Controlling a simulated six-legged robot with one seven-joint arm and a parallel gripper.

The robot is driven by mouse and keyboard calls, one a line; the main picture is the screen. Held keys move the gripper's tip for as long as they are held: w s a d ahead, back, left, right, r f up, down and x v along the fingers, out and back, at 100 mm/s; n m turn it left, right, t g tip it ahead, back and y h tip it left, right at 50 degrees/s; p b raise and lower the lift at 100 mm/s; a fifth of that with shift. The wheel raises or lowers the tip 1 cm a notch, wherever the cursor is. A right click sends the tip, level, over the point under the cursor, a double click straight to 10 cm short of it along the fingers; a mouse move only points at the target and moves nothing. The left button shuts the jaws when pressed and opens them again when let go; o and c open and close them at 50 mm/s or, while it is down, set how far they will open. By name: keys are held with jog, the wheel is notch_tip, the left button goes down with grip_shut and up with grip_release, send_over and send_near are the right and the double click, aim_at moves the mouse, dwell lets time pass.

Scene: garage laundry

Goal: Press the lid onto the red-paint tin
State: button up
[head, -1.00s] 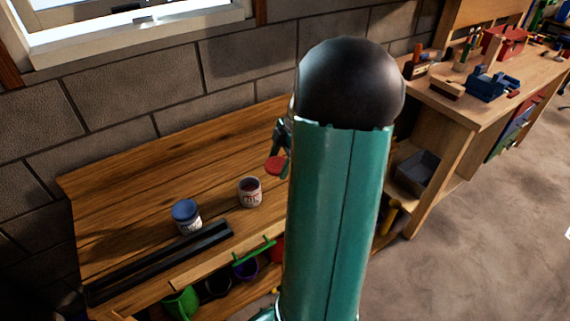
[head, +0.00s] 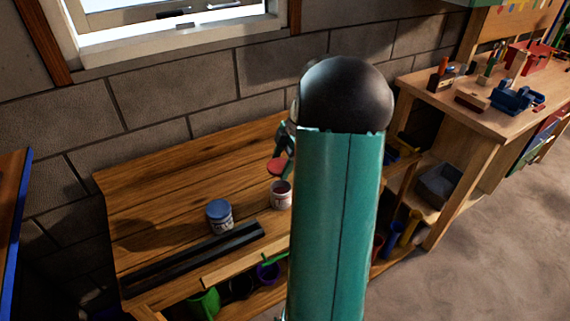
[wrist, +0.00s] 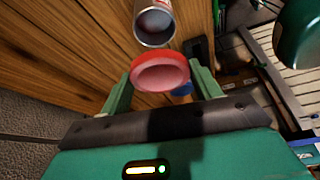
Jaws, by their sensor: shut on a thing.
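The red lid (head: 276,166) is held in my gripper (wrist: 160,82), whose green fingers are shut on its sides in the wrist view. The lid (wrist: 160,74) is above the bench and apart from the red-paint tin. The red-paint tin (head: 281,195) stands upright on the wooden bench, partly hidden by my arm in the head view. In the wrist view the tin (wrist: 153,24) is open at the top and lies just beyond the lid. In the head view the lid shows above the tin, slightly to its left.
A tin with a blue lid (head: 219,215) stands left of the red-paint tin. The wooden bench (head: 160,200) is clear behind the tins. A second workbench (head: 475,115) with tools stands at the right.

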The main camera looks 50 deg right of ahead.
jog(key=shift+s+d, duration=0.2)
jog(key=shift+d, duration=0.05)
jog(key=shift+w+a+f, duration=0.15)
jog(key=shift+w+f, duration=0.05)
jog(key=shift+f, duration=0.15)
jog(key=shift+s+f, duration=0.15)
jog(key=shift+f, duration=0.5)
notch_tip(320, 180, down, 4)
jog(key=shift+f, duration=0.2)
jog(key=shift+f, duration=0.75)
dwell(1.1)
jog(key=o, duration=1)
jog(key=shift+f, duration=0.1)
